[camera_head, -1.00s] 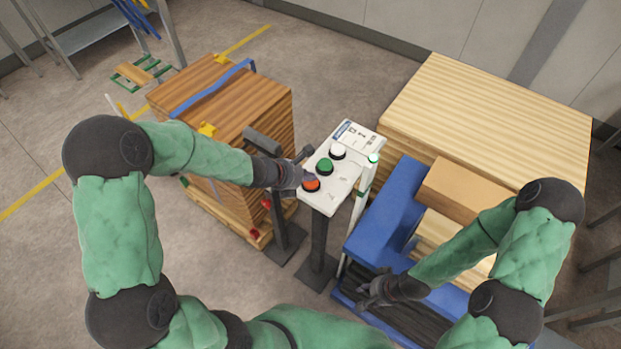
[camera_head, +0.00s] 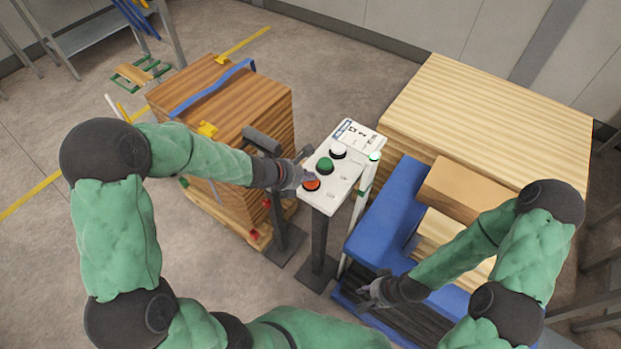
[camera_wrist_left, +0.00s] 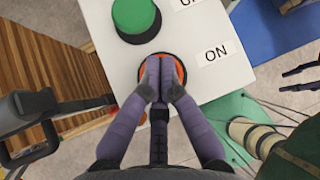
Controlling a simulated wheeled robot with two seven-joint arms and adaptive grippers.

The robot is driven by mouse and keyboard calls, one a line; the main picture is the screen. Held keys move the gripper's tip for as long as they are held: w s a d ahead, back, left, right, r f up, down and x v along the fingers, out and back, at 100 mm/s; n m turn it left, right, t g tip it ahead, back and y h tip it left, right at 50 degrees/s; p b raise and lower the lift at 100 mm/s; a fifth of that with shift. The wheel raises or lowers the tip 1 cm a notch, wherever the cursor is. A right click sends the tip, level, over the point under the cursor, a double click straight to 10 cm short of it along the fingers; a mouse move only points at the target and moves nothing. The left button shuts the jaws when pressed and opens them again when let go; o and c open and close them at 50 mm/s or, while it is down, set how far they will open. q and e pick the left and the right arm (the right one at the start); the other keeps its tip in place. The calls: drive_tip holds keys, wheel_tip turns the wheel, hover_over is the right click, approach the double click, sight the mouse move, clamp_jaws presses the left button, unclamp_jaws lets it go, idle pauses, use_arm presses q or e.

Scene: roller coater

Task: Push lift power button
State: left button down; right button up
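The white control panel (camera_head: 345,170) stands on a dark post in the middle of the head view. It carries a white button (camera_head: 338,151), a green button (camera_head: 325,165) and an orange-red button (camera_head: 311,184). In the left wrist view, an "ON" label sits beside the orange-red button (camera_wrist_left: 183,62). My left gripper (camera_head: 308,178) is at this button. In the left wrist view its fingers (camera_wrist_left: 160,68) are together, with tips over the button and hiding its middle; I cannot tell how far it is pressed. My right gripper (camera_head: 368,292) hangs low by the blue machine, its opening unclear.
A strapped wood stack (camera_head: 225,100) on a pallet stands left of the panel. A blue machine part (camera_head: 390,210) and a large pale wood stack (camera_head: 490,120) stand to the right. A slim white post (camera_head: 366,185) rises just right of the panel.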

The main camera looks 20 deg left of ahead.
sight(309, 183)
use_arm(q)
drive_tip(key=shift+s+d+f, duration=0.1)
drive_tip(key=shift+s+f, duration=0.3)
drive_tip(key=shift+w+r+p, duration=0.1)
drive_tip(key=shift+r+p, duration=0.45)
drive_tip(key=shift+p, duration=0.15)
drive_tip(key=r+p, duration=0.4)
drive_tip(key=r, duration=0.1)
drive_tip(key=shift+w+r, duration=0.2)
idle(1.8)
